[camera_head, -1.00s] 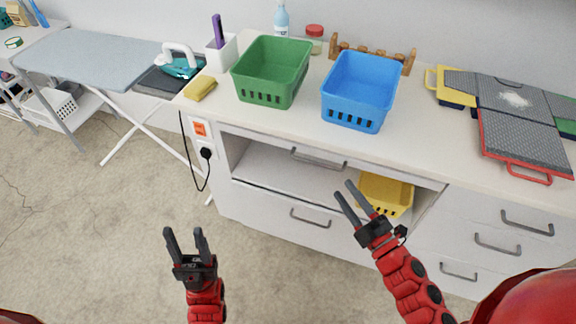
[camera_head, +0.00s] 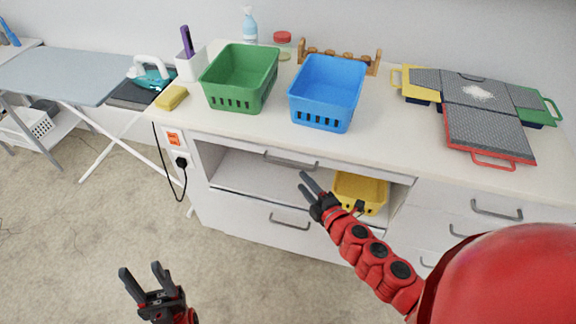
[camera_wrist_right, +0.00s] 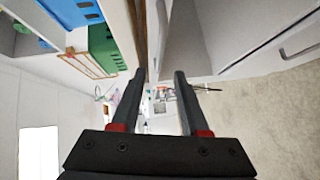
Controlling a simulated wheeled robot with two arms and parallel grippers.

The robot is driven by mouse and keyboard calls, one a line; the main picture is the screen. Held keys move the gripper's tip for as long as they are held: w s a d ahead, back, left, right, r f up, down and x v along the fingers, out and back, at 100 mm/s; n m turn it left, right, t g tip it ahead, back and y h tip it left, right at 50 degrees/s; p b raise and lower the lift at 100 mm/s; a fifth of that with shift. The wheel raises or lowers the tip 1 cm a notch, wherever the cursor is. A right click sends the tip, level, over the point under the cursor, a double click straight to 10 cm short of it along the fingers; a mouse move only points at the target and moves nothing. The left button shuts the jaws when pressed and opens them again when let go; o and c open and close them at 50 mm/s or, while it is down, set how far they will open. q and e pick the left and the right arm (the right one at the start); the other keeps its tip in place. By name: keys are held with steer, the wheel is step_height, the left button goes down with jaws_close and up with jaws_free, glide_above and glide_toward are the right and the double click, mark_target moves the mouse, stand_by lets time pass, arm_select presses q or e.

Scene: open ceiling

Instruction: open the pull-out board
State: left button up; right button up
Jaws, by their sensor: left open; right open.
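The pull-out board's narrow white front with a grey bar handle (camera_head: 290,163) sits just under the countertop, above an open niche, and looks shut. My right gripper (camera_head: 306,181) is open and empty, in front of the niche, a little below and right of that handle and apart from it. In the right wrist view its two fingers (camera_wrist_right: 162,75) are spread with nothing between them. A grey bar handle (camera_wrist_right: 298,50) shows there at the upper right; I cannot tell which one it is. My left gripper (camera_head: 141,270) is open and empty over the floor at lower left.
A green basket (camera_head: 238,80) and a blue basket (camera_head: 327,92) stand on the countertop (camera_head: 395,135). A yellow basket (camera_head: 361,190) is in the niche. A lower drawer handle (camera_head: 290,221) sticks out below. A cord hangs by the socket (camera_head: 176,150) at the left.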

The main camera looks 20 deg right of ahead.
mark_target(288, 164)
steer(key=x, duration=1)
steer(key=shift+p, duration=0.35)
steer(key=shift+s, duration=0.1)
jaws_close()
stand_by(0.8)
